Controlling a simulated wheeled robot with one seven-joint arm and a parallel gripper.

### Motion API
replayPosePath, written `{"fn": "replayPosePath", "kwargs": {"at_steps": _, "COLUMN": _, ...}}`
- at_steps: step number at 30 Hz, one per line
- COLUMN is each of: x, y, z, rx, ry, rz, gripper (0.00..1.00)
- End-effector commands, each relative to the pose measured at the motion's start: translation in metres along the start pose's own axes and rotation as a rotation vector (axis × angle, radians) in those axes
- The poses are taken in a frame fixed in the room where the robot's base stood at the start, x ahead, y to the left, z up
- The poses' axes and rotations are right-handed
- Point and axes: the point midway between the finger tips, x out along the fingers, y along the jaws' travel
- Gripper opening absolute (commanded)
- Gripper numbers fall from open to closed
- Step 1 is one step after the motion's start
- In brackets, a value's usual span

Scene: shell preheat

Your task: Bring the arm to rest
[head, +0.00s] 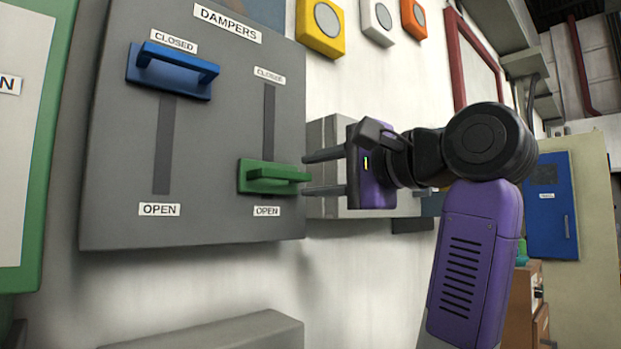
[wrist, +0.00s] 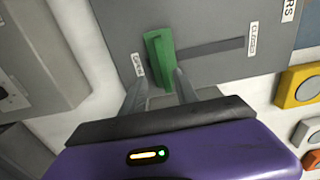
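My gripper (head: 323,173) is purple with two grey fingers, one above the other in the head view. It points left at the green damper handle (head: 272,177), with the fingertips close to its right end. The fingers are apart with nothing between them. In the wrist view my gripper (wrist: 158,88) shows its two fingers spread, just short of the green handle (wrist: 159,58). The green handle sits at the OPEN end of its slot. The blue handle (head: 172,70) sits at the CLOSED end of its slot. Whether a fingertip touches the green handle I cannot tell.
The grey DAMPERS panel (head: 120,165) is on the white wall. A grey box (head: 330,140) is behind my gripper. Yellow (head: 320,25), white (head: 378,18) and orange (head: 413,16) buttons are above. A grey ledge (head: 215,332) is below. A blue cabinet (head: 551,205) stands at right.

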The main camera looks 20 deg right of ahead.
Motion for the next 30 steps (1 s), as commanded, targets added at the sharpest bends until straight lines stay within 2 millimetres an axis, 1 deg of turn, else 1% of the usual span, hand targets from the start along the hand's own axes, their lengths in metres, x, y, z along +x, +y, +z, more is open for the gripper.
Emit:
{"fn": "replayPosePath", "kwargs": {"at_steps": 11, "x": 0.0, "y": 0.0, "z": 0.0, "rx": -0.003, "ry": 0.0, "rz": 0.0, "gripper": 0.36}}
{"fn": "replayPosePath", "kwargs": {"at_steps": 14, "x": 0.0, "y": -0.003, "z": 0.0, "rx": -0.041, "ry": 0.001, "rz": -0.013, "gripper": 0.36}}
{"fn": "replayPosePath", "kwargs": {"at_steps": 17, "x": -0.001, "y": -0.021, "z": -0.003, "rx": -0.126, "ry": 0.02, "rz": -0.086, "gripper": 0.36}}
{"fn": "replayPosePath", "kwargs": {"at_steps": 21, "x": -0.014, "y": -0.06, "z": -0.008, "rx": -0.278, "ry": 0.087, "rz": -0.244, "gripper": 0.36}}
{"fn": "replayPosePath", "kwargs": {"at_steps": 23, "x": -0.016, "y": -0.065, "z": -0.012, "rx": -0.337, "ry": 0.123, "rz": -0.295, "gripper": 0.36}}
{"fn": "replayPosePath", "kwargs": {"at_steps": 26, "x": -0.016, "y": -0.06, "z": -0.021, "rx": -0.429, "ry": 0.188, "rz": -0.357, "gripper": 0.36}}
{"fn": "replayPosePath", "kwargs": {"at_steps": 29, "x": -0.013, "y": -0.045, "z": -0.029, "rx": -0.507, "ry": 0.249, "rz": -0.394, "gripper": 0.36}}
{"fn": "replayPosePath", "kwargs": {"at_steps": 30, "x": -0.012, "y": -0.037, "z": -0.032, "rx": -0.536, "ry": 0.273, "rz": -0.403, "gripper": 0.36}}
